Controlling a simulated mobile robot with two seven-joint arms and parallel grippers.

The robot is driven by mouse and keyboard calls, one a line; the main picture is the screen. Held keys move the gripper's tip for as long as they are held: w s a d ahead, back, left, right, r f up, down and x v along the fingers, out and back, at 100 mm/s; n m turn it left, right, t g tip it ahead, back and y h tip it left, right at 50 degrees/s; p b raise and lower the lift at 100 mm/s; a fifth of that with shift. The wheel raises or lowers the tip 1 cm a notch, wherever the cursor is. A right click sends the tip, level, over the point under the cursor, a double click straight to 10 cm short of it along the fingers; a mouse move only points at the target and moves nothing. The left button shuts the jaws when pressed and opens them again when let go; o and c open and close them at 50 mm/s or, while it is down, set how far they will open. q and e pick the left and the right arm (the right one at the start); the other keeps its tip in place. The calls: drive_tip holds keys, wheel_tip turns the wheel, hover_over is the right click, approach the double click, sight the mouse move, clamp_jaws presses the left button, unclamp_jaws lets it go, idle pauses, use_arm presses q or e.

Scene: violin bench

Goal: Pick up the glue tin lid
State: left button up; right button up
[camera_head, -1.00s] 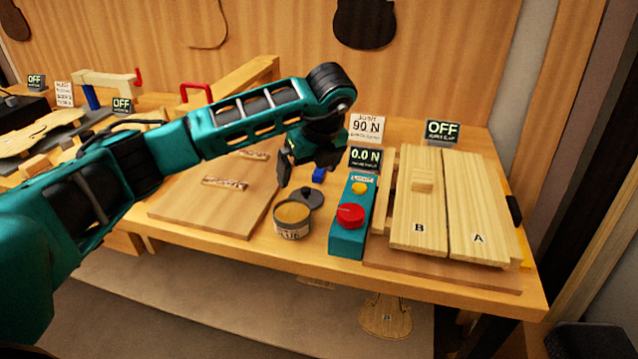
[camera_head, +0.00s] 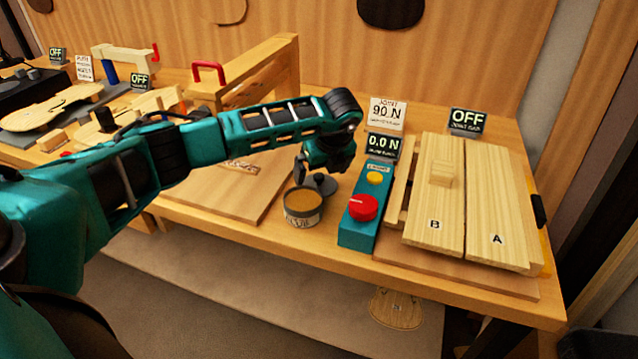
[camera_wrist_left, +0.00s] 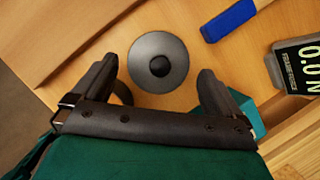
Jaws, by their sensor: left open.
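The glue tin lid (camera_wrist_left: 158,64) is a dark grey disc with a black knob in its middle. In the left wrist view it lies on the wooden bench, between and just beyond the fingertips of my left gripper (camera_wrist_left: 156,78). In the head view the lid (camera_head: 321,184) shows right behind the open glue tin (camera_head: 303,207), which holds tan glue. My left gripper (camera_head: 318,172) is open, pointing down over the lid, and partly hides it. I cannot tell its exact height above the lid. My right gripper is not in view.
A teal box with a red button (camera_head: 362,207) stands right of the tin. Panels B (camera_head: 434,190) and A (camera_head: 497,205) lie further right. A brown board (camera_head: 235,195) lies to the left. A blue block (camera_wrist_left: 228,20) lies near the lid.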

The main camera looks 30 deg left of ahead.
sight(319, 175)
use_arm(q)
drive_tip(key=shift+x, duration=1.5)
drive_tip(key=shift+c, duration=0.4)
drive_tip(key=shift+r, duration=0.1)
drive_tip(key=c, duration=0.7)
drive_tip(key=shift+r, duration=0.1)
